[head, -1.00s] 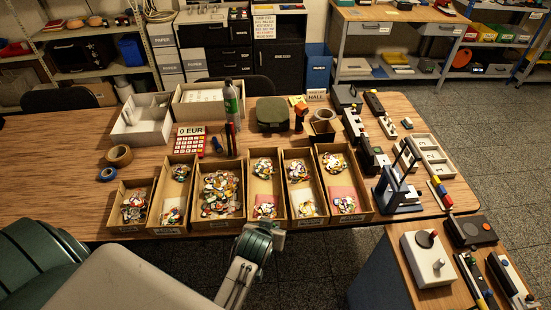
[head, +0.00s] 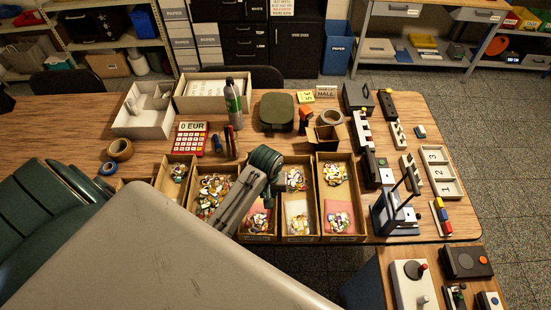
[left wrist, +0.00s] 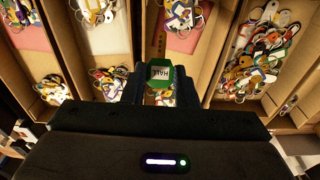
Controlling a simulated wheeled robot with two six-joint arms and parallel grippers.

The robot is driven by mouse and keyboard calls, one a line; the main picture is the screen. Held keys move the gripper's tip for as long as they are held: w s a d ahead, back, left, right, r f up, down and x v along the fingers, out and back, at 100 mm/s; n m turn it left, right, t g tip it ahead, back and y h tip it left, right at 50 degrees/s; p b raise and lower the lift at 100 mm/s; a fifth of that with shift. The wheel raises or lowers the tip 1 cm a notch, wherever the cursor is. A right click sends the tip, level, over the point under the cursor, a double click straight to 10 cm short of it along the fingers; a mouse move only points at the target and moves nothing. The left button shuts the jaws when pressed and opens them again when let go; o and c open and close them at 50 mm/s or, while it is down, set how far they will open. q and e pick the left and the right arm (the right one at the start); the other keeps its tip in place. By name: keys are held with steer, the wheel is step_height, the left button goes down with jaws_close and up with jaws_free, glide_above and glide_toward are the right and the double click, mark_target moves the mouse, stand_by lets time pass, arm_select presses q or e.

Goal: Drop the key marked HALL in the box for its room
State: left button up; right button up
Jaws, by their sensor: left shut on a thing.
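The HALL key's green tag with a white label (left wrist: 160,72) shows in the left wrist view, between the fingers of my left gripper (left wrist: 160,84), which is shut on it. A narrow brass-coloured piece sticks out beyond the tag. Beneath is a narrow wooden box (left wrist: 204,62) with keys and pink paper, beside the wide box (left wrist: 238,100) full of keys. In the head view my left arm hangs over that narrow box (head: 275,222), and the gripper and key cannot be made out. A HALL sign (head: 326,92) stands at the table's back. My right gripper is not in view.
Other key boxes, one with white paper (head: 297,240) and one with pink paper (head: 342,239), stand to the right. Their front labels are too small to read.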

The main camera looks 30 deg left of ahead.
arm_select(q)
steer(key=shift+s+f, duration=0.1)
steer(key=shift+s, duration=0.25)
steer(key=f, duration=0.4)
steer(key=shift+s+f, duration=0.35)
steer(key=shift+f, duration=0.05)
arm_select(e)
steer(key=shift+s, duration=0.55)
arm_select(q)
steer(key=shift+w, duration=0.1)
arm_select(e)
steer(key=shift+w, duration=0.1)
arm_select(q)
steer(key=o, duration=1)
